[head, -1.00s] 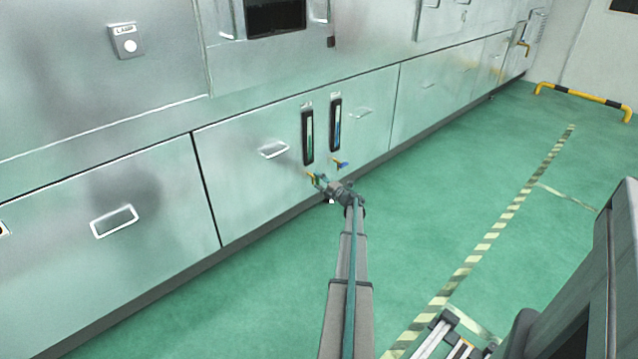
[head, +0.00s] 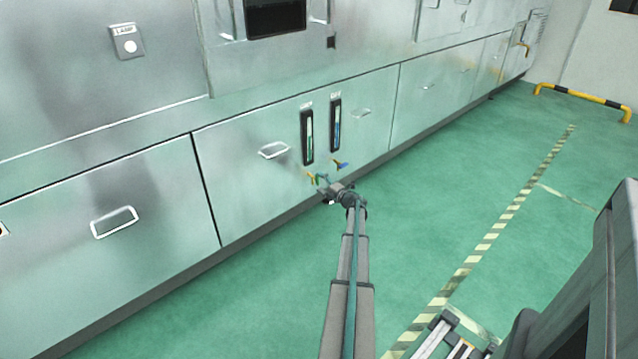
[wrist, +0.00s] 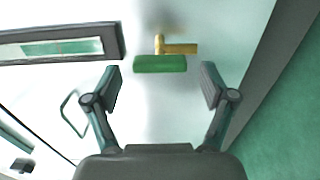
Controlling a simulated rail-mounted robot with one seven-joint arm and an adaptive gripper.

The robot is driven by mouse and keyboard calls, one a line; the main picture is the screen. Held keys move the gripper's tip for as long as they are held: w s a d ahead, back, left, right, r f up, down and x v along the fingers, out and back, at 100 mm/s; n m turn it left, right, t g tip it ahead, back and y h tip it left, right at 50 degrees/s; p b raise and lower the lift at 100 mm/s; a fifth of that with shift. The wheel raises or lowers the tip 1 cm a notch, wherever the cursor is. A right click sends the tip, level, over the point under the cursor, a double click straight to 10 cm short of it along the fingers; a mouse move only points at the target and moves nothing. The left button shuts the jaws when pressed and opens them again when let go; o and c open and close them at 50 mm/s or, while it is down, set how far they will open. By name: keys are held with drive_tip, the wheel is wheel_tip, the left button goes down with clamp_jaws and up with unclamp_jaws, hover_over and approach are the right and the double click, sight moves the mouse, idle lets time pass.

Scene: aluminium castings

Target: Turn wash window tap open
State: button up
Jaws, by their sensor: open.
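A small tap with a green handle (wrist: 160,64) on a brass body (wrist: 178,48) sticks out of the metal panel. It also shows in the head view (head: 318,179), below the left gauge. A second tap with a blue handle (head: 341,164) is up and to the right of it, below the right gauge. I cannot read which tap is labelled wash window. My gripper (wrist: 162,84) is open and empty. It faces the green handle, which lies crosswise just beyond the fingertips, between their lines and apart from them.
A left gauge (head: 308,137) with green and a right gauge (head: 335,124) with blue are set in the panel above the taps. A drawer handle (head: 273,150) juts out to the left. The green floor (head: 430,190) to the right is clear.

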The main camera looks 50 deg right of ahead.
drive_tip(key=s+a, duration=0.1)
drive_tip(key=s, duration=0.9)
drive_tip(key=shift+s+a, duration=0.35)
drive_tip(key=shift+a, duration=0.05)
